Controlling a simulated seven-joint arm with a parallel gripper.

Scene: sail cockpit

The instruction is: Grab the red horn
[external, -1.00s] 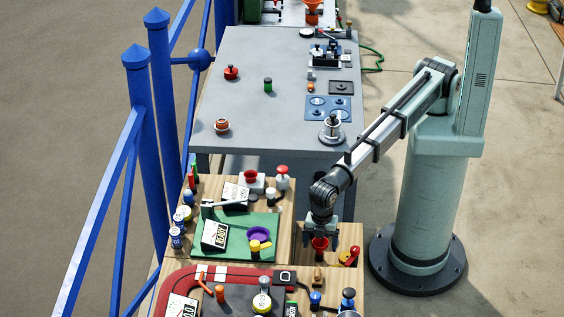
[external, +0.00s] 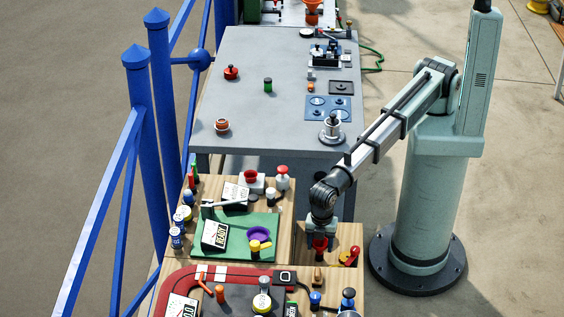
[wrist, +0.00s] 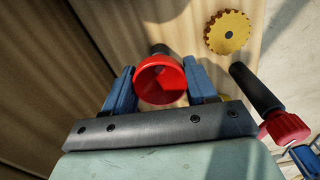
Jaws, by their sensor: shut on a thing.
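In the external view the horn (external: 319,246) is a small red shape below my gripper (external: 320,236), over the wooden board, partly hidden by the fingers. My gripper points down and is shut on the horn. I cannot tell whether the horn still touches the board.
A yellow toothed disc (wrist: 228,32) and a black-handled red part (wrist: 285,127) lie close to the right of the horn. A green mat (external: 226,244) with a purple bowl (external: 259,234) is to the left. A grey table (external: 255,120) stands behind.

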